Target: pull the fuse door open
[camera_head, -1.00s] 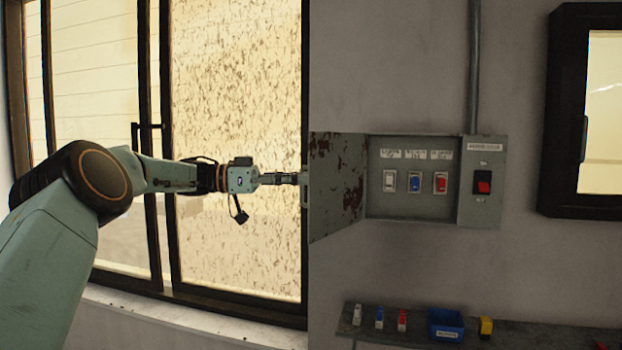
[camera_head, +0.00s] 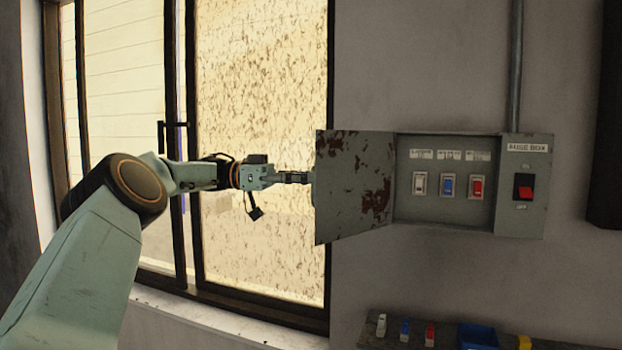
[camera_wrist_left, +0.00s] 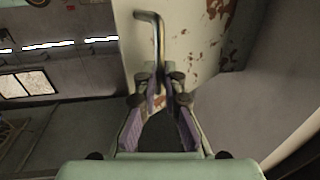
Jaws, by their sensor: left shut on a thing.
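The fuse door (camera_head: 355,187), grey-green with rust patches, stands swung open to the left of the fuse box (camera_head: 445,215). Inside the box are a white, a blue and a red fuse (camera_head: 476,186) in a row under labels. My left gripper (camera_head: 305,178) is at the door's outer edge, on the side away from the box interior. In the left wrist view, its purple-padded fingers (camera_wrist_left: 160,98) are shut on the bent metal door handle (camera_wrist_left: 156,40), against the rusty door face (camera_wrist_left: 200,45). My right gripper is not in view.
A main switch (camera_head: 523,187) with a red rocker is on the box's right panel. A shelf (camera_head: 400,340) below holds small white, blue and red fuses, a blue bin (camera_head: 478,337) and a yellow item. A window (camera_head: 262,120) is behind my left arm.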

